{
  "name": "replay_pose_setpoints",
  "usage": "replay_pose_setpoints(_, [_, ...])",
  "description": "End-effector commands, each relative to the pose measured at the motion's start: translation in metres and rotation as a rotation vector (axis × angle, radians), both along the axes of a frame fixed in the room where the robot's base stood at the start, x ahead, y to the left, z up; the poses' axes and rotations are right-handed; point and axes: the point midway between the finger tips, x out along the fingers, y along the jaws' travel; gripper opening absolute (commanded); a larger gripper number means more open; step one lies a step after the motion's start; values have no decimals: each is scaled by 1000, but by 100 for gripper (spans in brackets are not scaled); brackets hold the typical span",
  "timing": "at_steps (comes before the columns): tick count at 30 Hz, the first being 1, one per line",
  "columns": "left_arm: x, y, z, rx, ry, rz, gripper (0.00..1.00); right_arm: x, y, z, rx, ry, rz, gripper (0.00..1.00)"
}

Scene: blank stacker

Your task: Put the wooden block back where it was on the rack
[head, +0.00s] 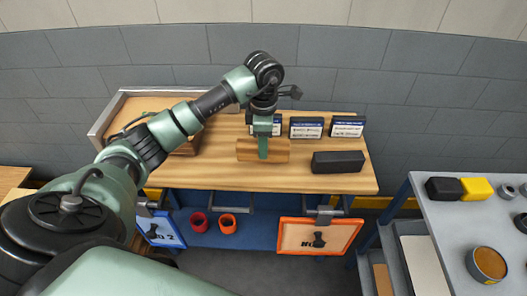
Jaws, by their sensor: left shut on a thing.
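The wooden block (279,151) is a light brown bar in the middle of the wooden bench top (225,177). My left gripper (263,153) comes down from above and is shut on the middle of the block, a green finger covering part of its front. I cannot tell whether the block touches the bench top or is held just above it. No separate rack stands out clearly; label cards (306,128) stand along the back of the bench, one partly hidden by my gripper. My right gripper is not in view.
A black block (338,162) lies right of the wooden block. A shallow tray (126,105) is at the back left, partly behind my arm. A grey table (446,218) with several items stands right.

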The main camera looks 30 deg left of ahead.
Motion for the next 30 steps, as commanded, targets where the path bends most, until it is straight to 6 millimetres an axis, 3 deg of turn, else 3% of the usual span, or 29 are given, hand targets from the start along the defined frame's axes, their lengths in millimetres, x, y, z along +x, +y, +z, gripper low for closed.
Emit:
replay_pose_setpoints(8, [-1,0,-36,-2,3,1,0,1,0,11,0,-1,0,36])
replay_pose_setpoints(19, [0,0,-43,0,0,-1,0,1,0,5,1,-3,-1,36])
replay_pose_setpoints(20, [0,0,-41,-1,1,-1,46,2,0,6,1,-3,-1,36])
replay_pose_setpoints(21, [0,0,-41,-1,1,-1,57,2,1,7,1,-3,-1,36])
replay_pose_setpoints(30, [0,0,-41,-1,1,-1,60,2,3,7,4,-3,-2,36])
